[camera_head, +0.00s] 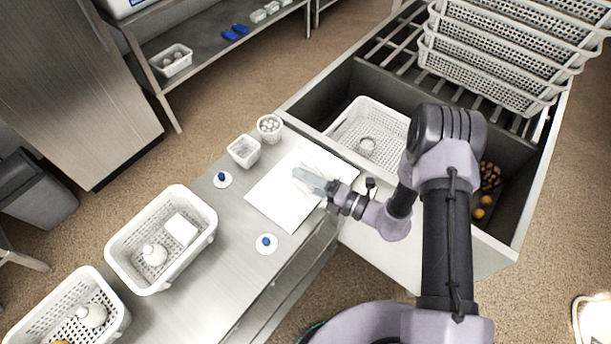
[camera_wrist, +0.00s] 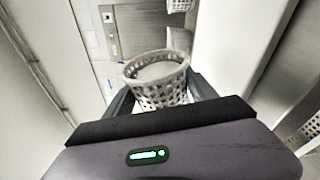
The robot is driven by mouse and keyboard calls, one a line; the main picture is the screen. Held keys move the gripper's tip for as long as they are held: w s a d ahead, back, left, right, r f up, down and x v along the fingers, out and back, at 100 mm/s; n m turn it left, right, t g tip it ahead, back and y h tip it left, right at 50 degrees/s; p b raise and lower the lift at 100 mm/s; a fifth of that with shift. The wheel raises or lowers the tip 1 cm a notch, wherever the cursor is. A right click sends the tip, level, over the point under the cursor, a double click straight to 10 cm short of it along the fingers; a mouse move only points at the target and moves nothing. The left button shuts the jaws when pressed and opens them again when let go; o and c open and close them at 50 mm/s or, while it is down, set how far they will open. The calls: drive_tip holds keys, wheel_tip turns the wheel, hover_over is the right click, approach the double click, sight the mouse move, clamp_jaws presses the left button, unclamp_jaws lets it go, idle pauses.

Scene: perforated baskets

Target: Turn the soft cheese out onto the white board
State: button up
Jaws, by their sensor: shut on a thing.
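My gripper (camera_head: 313,182) is over the white board (camera_head: 283,210), which lies on the steel table. In the wrist view my gripper (camera_wrist: 160,92) is shut on a small white perforated basket (camera_wrist: 160,97). A smooth white surface shows inside its rim, apparently the soft cheese (camera_wrist: 156,72). In the head view the held basket is pale against the board and hard to make out. I cannot tell its exact tilt or height above the board.
A square perforated basket (camera_head: 243,151) and a round one (camera_head: 269,127) stand behind the board. Small white discs with blue tops (camera_head: 222,180) (camera_head: 266,243) lie beside it. Larger baskets (camera_head: 205,240) (camera_head: 118,318) stand at left. A sink-like bay (camera_head: 325,105) holds another basket at right.

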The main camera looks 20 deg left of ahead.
drive_tip(key=m, duration=0.2)
drive_tip(key=shift+f+m, duration=0.15)
drive_tip(key=shift+m, duration=0.15)
drive_tip(key=shift+f+m+y+b, duration=0.35)
drive_tip(key=shift+m+y, duration=0.05)
drive_tip(key=shift+m, duration=0.8)
drive_tip(key=m, duration=0.2)
drive_tip(key=f+m+t, duration=0.1)
drive_tip(key=m, duration=0.2)
drive_tip(key=shift+b, duration=0.3)
drive_tip(key=m, duration=0.3)
drive_tip(key=shift+f+y, duration=0.2)
drive_tip(key=shift+y, duration=0.2)
drive_tip(key=m, duration=0.1)
drive_tip(key=f+m+t+b, duration=0.1)
drive_tip(key=m, duration=0.1)
drive_tip(key=shift+w, duration=0.1)
drive_tip(key=m, duration=0.2)
drive_tip(key=m+t+b, duration=0.1)
drive_tip(key=m, duration=0.3)
drive_tip(key=shift+w+d+f+t, duration=0.1)
drive_tip(key=shift+w+f+t, duration=0.05)
drive_tip(key=shift+f+t, duration=0.15)
drive_tip(key=shift+r, duration=0.15)
drive_tip(key=shift+r+p, duration=0.9)
drive_tip(key=shift+r, duration=0.5)
